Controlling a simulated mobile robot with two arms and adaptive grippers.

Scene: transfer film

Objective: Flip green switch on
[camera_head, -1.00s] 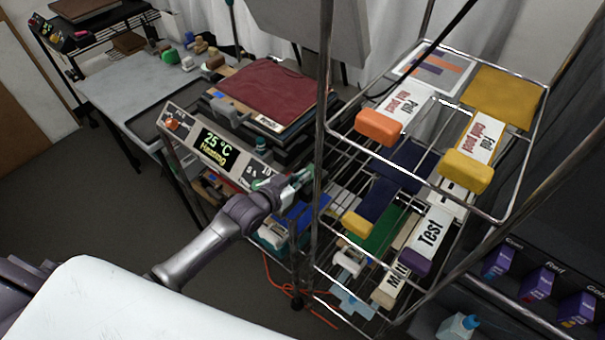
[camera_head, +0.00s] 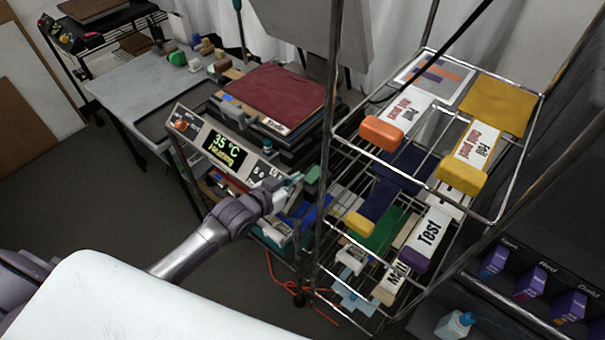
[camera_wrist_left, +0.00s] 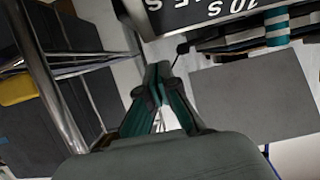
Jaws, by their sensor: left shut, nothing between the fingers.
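The heat press control panel (camera_head: 222,150) has a lit display (camera_head: 225,149) reading "35 °C Heating". An orange-red control (camera_head: 181,125) sits at the panel's left end. My left gripper (camera_head: 294,181) is at the panel's right end, near the "5 s" and "10 s" labels. In the left wrist view its teal-edged fingers (camera_wrist_left: 158,68) are shut and empty, just below the panel's upside-down "10 S" label (camera_wrist_left: 210,12). A small dark knob on a thin stem (camera_wrist_left: 183,47) is close beside the fingertips. I cannot make out a green switch. My right gripper is not in view.
A wire rack (camera_head: 345,180) with labelled film rolls stands just right of my left gripper, its post close by. A dark red pad (camera_head: 275,93) lies on the press. A grey table (camera_head: 140,85) stands behind left. Open floor (camera_head: 90,180) is at the left.

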